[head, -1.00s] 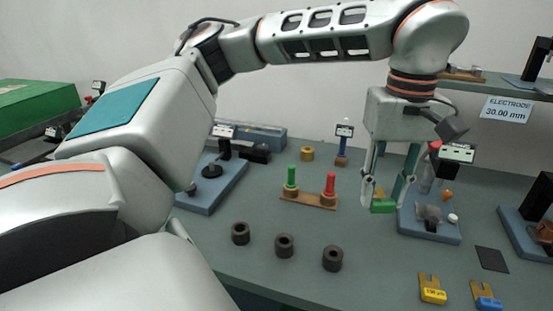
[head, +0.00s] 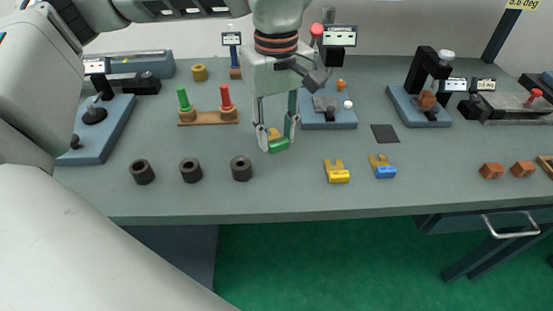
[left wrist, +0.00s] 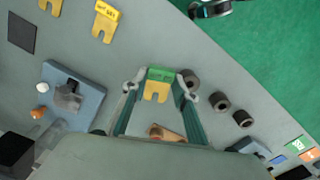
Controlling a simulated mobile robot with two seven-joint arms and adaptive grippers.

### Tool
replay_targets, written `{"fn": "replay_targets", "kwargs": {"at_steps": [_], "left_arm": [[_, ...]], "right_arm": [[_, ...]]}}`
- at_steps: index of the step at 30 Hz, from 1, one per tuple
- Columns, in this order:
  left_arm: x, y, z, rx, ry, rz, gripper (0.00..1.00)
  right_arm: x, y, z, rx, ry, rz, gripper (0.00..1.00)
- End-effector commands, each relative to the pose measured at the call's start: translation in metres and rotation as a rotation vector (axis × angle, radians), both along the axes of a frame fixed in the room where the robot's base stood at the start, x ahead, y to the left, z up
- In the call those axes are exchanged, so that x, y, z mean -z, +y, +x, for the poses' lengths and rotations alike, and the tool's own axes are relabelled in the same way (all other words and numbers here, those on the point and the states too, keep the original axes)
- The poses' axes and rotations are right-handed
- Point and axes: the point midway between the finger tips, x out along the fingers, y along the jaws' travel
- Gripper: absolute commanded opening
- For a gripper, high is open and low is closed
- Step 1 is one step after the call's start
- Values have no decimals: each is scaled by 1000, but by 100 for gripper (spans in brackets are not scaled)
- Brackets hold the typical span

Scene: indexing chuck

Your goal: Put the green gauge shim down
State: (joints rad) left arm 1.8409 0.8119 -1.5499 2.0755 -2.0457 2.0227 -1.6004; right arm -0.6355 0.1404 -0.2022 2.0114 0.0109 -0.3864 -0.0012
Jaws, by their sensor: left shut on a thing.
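The green gauge shim (head: 280,146) has a green block and a brass-coloured fork. My left gripper (head: 277,140) is shut on it, above the middle of the bench. In the left wrist view the shim (left wrist: 160,74) sits between the two fingertips (left wrist: 160,88), its green end pointing up in the picture and its fork toward the palm. I cannot tell how far it is above the bench. A yellow shim (head: 338,172) and a blue shim (head: 383,167) lie on the bench to its right. My right gripper does not show.
Dark rings (head: 190,170) lie to the left. A wooden pin stand (head: 209,117) with green and red pins is behind them. A blue-based fixture (head: 329,118) stands just behind the gripper, and a dark square plate (head: 384,133) lies to its right. The front bench strip is clear.

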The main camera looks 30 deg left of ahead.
Motion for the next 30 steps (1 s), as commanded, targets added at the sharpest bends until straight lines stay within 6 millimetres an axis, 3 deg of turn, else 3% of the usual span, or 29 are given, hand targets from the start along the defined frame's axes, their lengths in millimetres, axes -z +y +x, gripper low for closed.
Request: {"fn": "replay_targets", "kwargs": {"at_steps": [3, 11, 19, 30], "left_arm": [[24, 0, 0, 0, 4, 0, 7], [41, 0, 0, -1, 0, 0, 7], [77, 0, 0, -1, 4, 0, 7], [81, 0, 0, -1, -1, -1, 7]], "right_arm": [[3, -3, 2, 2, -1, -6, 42], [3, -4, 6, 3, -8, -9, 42], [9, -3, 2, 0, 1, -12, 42], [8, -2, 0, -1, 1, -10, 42]]}}
